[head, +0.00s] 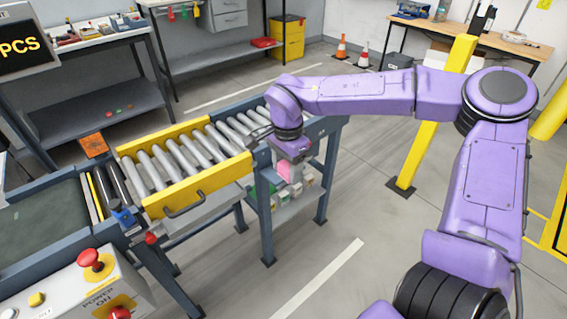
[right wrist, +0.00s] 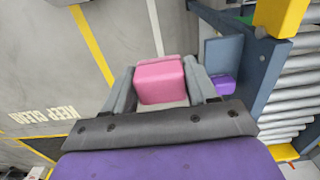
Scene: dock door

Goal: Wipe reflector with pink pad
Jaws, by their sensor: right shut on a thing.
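My right gripper (head: 290,166) hangs beside the right side of the roller conveyor, its fingers pointing down and partly hidden by the wrist. It is shut on the pink pad (right wrist: 160,80), a block held between the two grey fingers in the right wrist view. A bit of the pad (head: 284,171) also shows below the wrist in the head view. In the right wrist view a flat blue-grey plate (right wrist: 221,52) stands on the conveyor frame, right of the pad and apart from it. I cannot make out the reflector for certain. My left gripper is not in view.
The roller conveyor (head: 183,195) has yellow side guards and blue legs. Several small items lie on the shelf (head: 282,209) under the gripper. A control box (head: 85,284) with red buttons is at bottom left. A yellow post (head: 424,140) stands behind my arm. The floor in front is clear.

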